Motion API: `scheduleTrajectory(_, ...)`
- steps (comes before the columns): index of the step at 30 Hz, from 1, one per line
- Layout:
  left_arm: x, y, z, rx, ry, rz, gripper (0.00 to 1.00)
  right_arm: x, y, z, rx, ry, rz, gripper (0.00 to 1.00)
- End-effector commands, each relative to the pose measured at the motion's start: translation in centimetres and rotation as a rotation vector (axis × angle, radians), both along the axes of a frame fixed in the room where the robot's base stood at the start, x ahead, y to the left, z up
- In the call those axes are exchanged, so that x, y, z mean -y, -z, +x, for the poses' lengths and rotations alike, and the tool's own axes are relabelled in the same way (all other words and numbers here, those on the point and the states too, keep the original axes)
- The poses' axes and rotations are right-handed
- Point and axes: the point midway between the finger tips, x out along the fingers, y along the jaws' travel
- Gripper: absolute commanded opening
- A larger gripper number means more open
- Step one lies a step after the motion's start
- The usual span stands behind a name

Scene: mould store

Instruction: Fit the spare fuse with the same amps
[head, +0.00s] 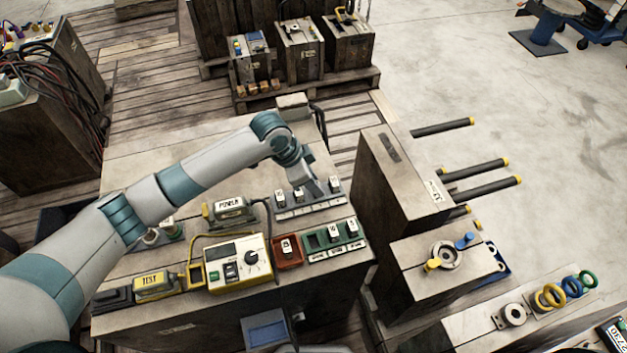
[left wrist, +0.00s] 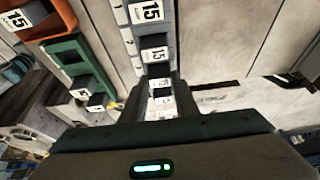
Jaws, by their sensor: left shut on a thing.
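My left gripper (head: 318,192) points down at the grey fuse rack (head: 310,209) and is shut on a fuse (left wrist: 160,88) there; its amps are hard to read. Whether this fuse is seated or lifted I cannot tell. Two fuses, (head: 280,196) and (head: 299,194), stand left of the gripper and one (head: 334,184) stands right of it. In the left wrist view the nearest two read 15. A red tray (head: 279,264) holds a fuse (head: 287,246), marked 15 in the wrist view. A green holder (head: 317,243) carries two fuses, (head: 333,233) and (head: 352,228). My right gripper is out of view.
A yellow-edged tester (head: 238,262) with a dial stands left of the red tray. Boxes marked POWER (head: 230,208) and TEST (head: 155,284) are nearby. A tall wooden block (head: 400,190) stands right of the bench. Bare wood lies behind the rack.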

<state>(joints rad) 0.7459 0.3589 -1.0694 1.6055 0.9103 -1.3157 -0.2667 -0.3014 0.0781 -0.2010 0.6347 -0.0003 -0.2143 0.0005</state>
Motion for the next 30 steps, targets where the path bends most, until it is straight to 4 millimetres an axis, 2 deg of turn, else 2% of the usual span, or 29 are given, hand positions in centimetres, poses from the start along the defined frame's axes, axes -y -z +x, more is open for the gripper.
scheduleTrajectory(12, 0.03, 0.04, 0.01, 0.001, 0.001, -0.001, 0.06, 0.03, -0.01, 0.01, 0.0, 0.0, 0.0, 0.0)
scheduleTrajectory(13, 0.03, 0.04, 0.01, 0.001, 0.001, -0.001, 0.34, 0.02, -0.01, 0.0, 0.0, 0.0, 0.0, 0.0)
scheduleTrajectory(15, 0.02, 0.03, 0.01, 0.001, 0.001, -0.001, 0.49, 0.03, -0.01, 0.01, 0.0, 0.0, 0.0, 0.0)
scheduleTrajectory(30, 0.02, 0.05, 0.02, 0.0, 0.001, 0.0, 0.49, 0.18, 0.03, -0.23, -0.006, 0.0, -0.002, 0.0)
